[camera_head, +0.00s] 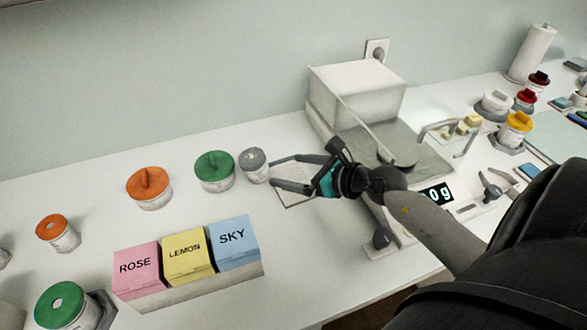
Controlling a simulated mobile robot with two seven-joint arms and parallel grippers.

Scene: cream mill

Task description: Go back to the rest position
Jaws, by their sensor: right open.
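My right gripper (273,172) reaches in from the right side of the head view. Its fingers point left and are spread open with nothing between them. They hover by a small grey-lidded jar (254,168), over or near a pale flat plate (297,198); whether a fingertip touches the jar I cannot tell. My right arm covers part of the bench and of the machine's front. My left gripper is not in view.
A boxy white machine (357,88) with a "0g" display stands behind my right arm. ROSE (136,264), LEMON (186,252) and SKY (232,237) boxes sit in front left. Orange (148,182) and green (214,167) lidded jars stand behind them. The front-centre bench is clear.

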